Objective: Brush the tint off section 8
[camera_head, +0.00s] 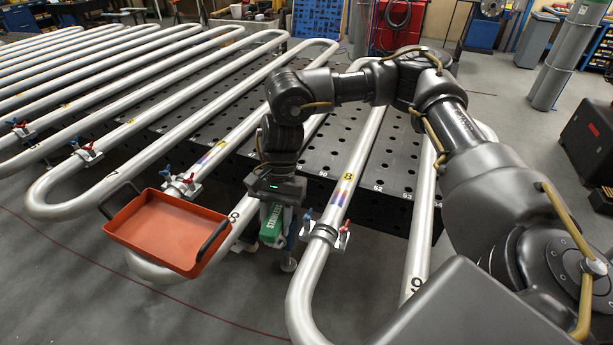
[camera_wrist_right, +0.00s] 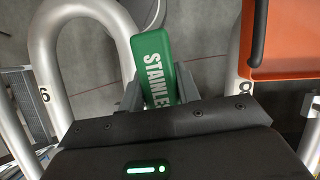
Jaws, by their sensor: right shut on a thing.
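The pipe section marked 8 (camera_head: 318,243) runs across the middle of the head view. A blue, purple and yellow tint band (camera_head: 343,190) shows on it just below the yellow 8 label, above a clamp with red and blue handles (camera_head: 325,233). My right gripper (camera_head: 275,203) is left of this section and is shut on a green tool lettered "STAINLESS" (camera_head: 272,226). In the right wrist view the green tool (camera_wrist_right: 158,65) sits between the fingers (camera_wrist_right: 160,95); its working face is hidden. The tool is apart from the tint. My left gripper is out of view.
An orange tray (camera_head: 165,238) with dark handles rests over the pipes left of the gripper. Another tint band (camera_head: 210,157) shows on a pipe farther left. Parallel steel pipes lie over a dark perforated table (camera_head: 318,158). Clamps with coloured handles stick up along them.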

